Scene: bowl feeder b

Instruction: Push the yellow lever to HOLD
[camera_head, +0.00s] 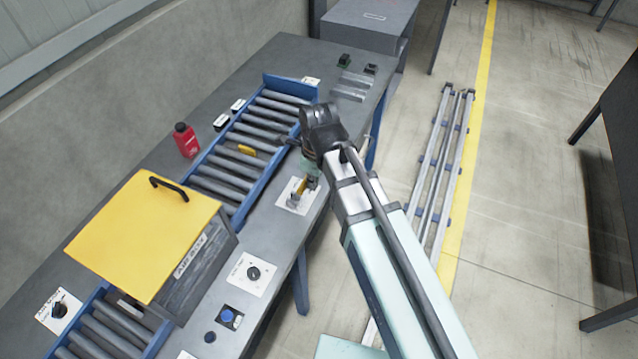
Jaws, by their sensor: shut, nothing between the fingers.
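The yellow lever (301,184) stands on a white plate (285,198) at the table's right edge, just below my wrist in the picture. The plate's lettering is too small to read, so I cannot tell the lever's marked position. My gripper (288,142) is partly hidden by the dark wrist. Its small dark tip points left toward the roller conveyor, above the lever in the picture. It is shut and empty. I cannot tell whether any part of my arm touches the lever.
A blue-framed roller conveyor (262,177) with a small yellow piece (247,150) on it runs beside the lever. A yellow-lidded box (145,235), a red bottle (186,140), a black knob (253,272) and a blue button (228,316) are also on the table.

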